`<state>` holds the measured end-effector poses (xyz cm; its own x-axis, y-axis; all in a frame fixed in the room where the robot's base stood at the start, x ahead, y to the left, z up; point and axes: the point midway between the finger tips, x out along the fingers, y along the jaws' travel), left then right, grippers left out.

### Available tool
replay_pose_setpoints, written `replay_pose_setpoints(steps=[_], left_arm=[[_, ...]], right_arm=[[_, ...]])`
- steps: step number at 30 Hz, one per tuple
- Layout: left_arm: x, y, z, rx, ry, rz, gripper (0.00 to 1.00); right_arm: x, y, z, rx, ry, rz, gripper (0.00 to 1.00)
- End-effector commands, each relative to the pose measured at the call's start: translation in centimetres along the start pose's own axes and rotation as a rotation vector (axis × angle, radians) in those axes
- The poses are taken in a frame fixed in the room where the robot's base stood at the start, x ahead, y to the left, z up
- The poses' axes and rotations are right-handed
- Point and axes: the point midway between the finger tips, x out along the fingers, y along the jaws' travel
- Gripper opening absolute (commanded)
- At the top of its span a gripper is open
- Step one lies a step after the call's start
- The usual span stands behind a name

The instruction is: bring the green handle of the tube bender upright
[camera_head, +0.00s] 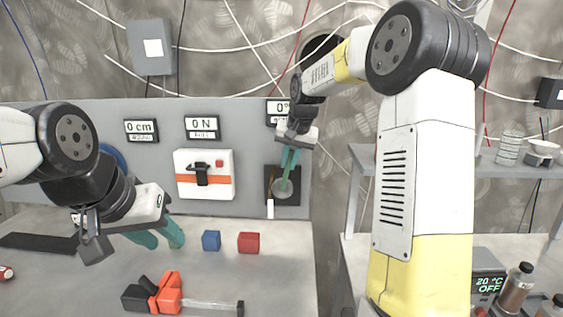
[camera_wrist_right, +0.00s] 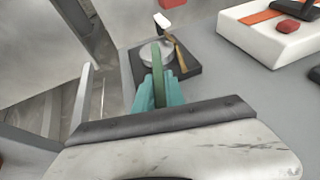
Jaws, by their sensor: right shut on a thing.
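The tube bender is a dark plate (camera_head: 269,190) with a grey disc, mounted on the grey panel. Its green handle (camera_head: 284,179) runs up from the disc, close to upright with a slight lean to the right. A thin copper-coloured tube (camera_head: 270,185) stands beside it. My right gripper (camera_head: 289,160) is shut on the green handle's upper part. In the right wrist view the handle (camera_wrist_right: 168,59) passes between the teal fingers (camera_wrist_right: 158,92). A display above reads 0°, partly covered by my right arm. My left gripper (camera_head: 159,236) is open and empty, over the table at left.
A white box (camera_head: 188,192) with a black and orange latch is on the panel left of the bender. A blue cube (camera_head: 211,240), a red cube (camera_head: 248,242) and an orange-black tool (camera_head: 167,294) lie on the table. Shelves with bottles (camera_head: 516,288) stand at right.

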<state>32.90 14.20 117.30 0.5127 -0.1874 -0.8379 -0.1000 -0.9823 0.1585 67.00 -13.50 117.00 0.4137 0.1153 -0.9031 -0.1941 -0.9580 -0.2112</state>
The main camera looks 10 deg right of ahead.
Motion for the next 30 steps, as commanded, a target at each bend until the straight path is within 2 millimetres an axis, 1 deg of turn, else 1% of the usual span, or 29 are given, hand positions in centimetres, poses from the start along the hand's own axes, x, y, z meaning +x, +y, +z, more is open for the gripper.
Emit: replay_pose_setpoints(steps=[11,14,21,25,30], left_arm=[[0.0,0.0,0.0,0.000,0.000,0.000,0.36],[0.0,0.0,0.0,0.000,0.000,0.000,0.36],[0.0,0.0,0.0,0.000,0.000,0.000,0.36],[0.0,0.0,0.0,0.000,0.000,0.000,0.36],[0.0,0.0,0.0,0.000,0.000,0.000,0.36]], right_arm=[[0.0,-0.1,0.0,-0.003,-0.001,0.004,0.00],[0.1,-0.7,0.1,-0.020,-0.004,0.033,0.00],[0.3,-2.1,0.2,-0.074,-0.004,0.163,0.00],[0.3,-2.4,0.2,-0.087,-0.001,0.204,0.00],[0.2,-2.4,0.1,-0.089,-0.001,0.212,0.00]])
